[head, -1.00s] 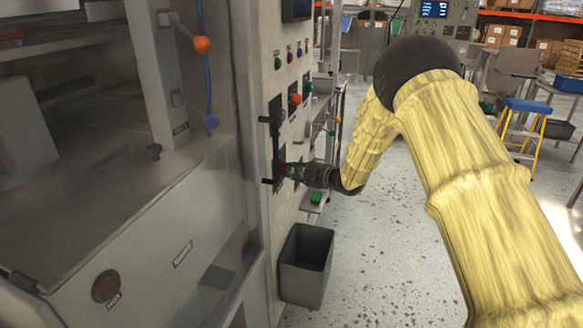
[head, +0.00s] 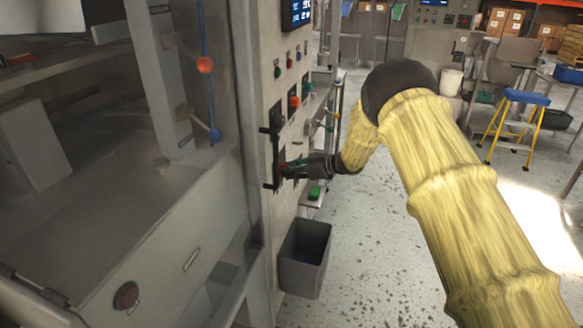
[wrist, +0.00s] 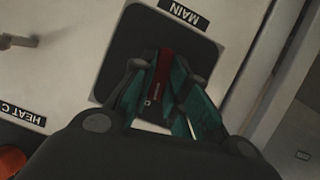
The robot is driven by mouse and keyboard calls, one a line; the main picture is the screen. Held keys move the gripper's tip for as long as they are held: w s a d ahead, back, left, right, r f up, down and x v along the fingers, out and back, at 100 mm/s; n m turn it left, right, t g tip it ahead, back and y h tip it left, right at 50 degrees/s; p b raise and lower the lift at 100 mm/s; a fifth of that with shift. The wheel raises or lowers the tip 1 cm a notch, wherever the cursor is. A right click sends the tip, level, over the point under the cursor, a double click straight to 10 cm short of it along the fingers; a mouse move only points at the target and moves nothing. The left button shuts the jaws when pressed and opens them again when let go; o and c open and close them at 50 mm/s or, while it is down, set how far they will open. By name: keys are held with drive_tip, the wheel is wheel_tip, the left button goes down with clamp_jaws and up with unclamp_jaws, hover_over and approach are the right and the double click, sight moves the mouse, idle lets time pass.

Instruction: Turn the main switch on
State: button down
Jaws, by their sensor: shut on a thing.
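The main switch shows in the wrist view as a dark square plate (wrist: 124,42) with a red handle (wrist: 161,72). A "MAIN" label (wrist: 181,12) is beside the plate. My gripper (wrist: 160,85) has its green-padded fingers on either side of the red handle and is shut on it. In the head view my gripper (head: 289,170) is at the cabinet's front panel, by a tall black door handle (head: 272,158). The fingers hide part of the red handle, and I cannot read its exact switch position.
Above the gripper the panel has an orange-red knob (head: 294,101), small buttons and a screen (head: 297,12). A grey bin (head: 305,258) stands below. A "HEAT" label (wrist: 22,110) is nearby in the wrist view. The floor to the right is open, with a blue-topped step stool (head: 526,98).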

drive_tip(key=shift+m+g, duration=0.4)
drive_tip(key=shift+m, duration=0.2)
drive_tip(key=shift+p, duration=0.3)
drive_tip(key=c, duration=1.4)
unclamp_jaws()
drive_tip(key=v, duration=1.2)
drive_tip(key=shift+w+d+f, duration=0.1)
drive_tip(key=shift+w+d, duration=0.05)
drive_tip(key=shift+f, duration=0.15)
